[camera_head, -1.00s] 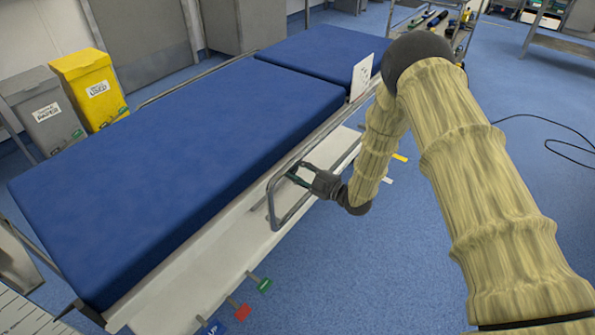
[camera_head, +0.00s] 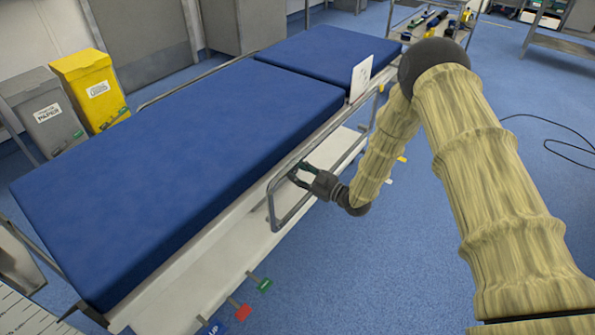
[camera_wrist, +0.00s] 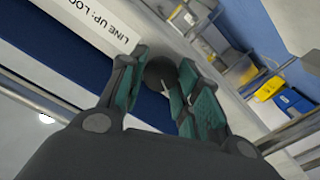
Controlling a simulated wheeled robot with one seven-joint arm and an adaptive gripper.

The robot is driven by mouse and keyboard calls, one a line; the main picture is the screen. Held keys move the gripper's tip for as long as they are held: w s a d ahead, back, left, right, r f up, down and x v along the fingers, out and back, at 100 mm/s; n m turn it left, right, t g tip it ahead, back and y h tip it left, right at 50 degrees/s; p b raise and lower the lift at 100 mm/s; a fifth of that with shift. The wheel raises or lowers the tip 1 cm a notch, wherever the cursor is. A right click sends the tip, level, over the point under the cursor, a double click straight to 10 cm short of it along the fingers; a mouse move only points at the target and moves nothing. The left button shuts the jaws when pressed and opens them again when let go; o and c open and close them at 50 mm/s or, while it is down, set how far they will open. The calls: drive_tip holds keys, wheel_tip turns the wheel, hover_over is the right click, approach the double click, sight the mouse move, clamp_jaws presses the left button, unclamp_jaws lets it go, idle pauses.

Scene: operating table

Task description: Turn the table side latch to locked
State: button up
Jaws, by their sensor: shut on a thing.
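The operating table (camera_head: 170,160) has blue pads and a metal side rail (camera_head: 273,205) along its near side. My gripper (camera_head: 296,174) reaches to the table side at the rail. In the wrist view, my gripper (camera_wrist: 158,95) has its teal-padded fingers closed around a dark round part, which looks like the latch knob (camera_wrist: 160,72). The fingers hide much of this part, so its turned position is hard to tell. A white label (camera_wrist: 95,25) beside it reads "LINE UP: LOC", then is cut off. The latch is hidden in the head view.
Blue, red and green tags (camera_head: 242,311) stick out along the table's near lower edge. A white card (camera_head: 361,77) stands at the table side beyond my gripper. Open blue floor lies right of the table. Grey and yellow bins (camera_head: 90,88) stand on the far side.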

drive_tip(key=m, duration=0.6)
drive_tip(key=shift+d+m+p, duration=0.15)
drive_tip(key=shift+m+p, duration=0.15)
drive_tip(key=m, duration=0.5)
drive_tip(key=shift+w+m, duration=0.1)
drive_tip(key=shift+m, duration=0.3)
drive_tip(key=o, duration=1)
drive_tip(key=v, duration=1.2)
drive_tip(key=shift+f, duration=0.15)
